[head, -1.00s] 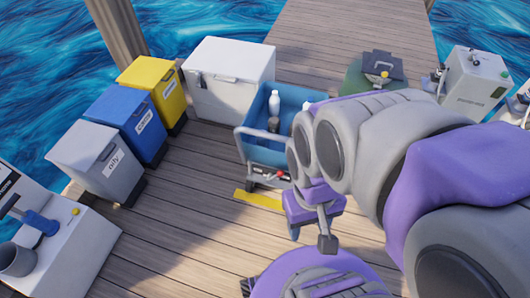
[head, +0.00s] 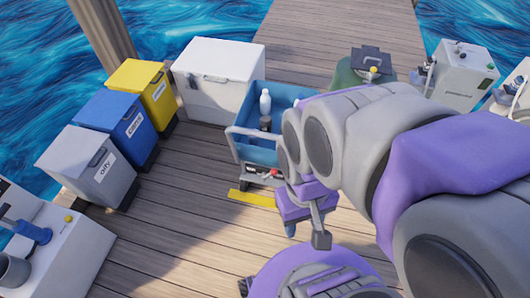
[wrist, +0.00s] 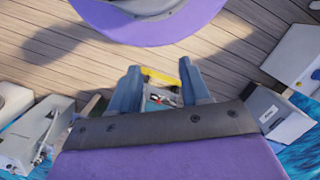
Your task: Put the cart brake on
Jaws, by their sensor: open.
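The blue cart (head: 252,152) stands on the deck with a grey handle frame at its near side. Bottles stand in its tray. Low on its near end is a small grey panel with red and black parts (head: 263,172), likely the brake; its setting is too small to tell. The panel also shows between the fingers in the wrist view (wrist: 161,99). My gripper (wrist: 158,82) is open and empty, pointing toward that end of the cart. In the head view my arm covers the cart's right side.
A yellow strip (head: 250,198) lies on the deck before the cart. Grey (head: 95,165), blue (head: 125,128) and yellow (head: 145,85) bins stand left, a white chest (head: 220,82) behind. White machines (head: 460,72) stand right. Planks between bins and cart are clear.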

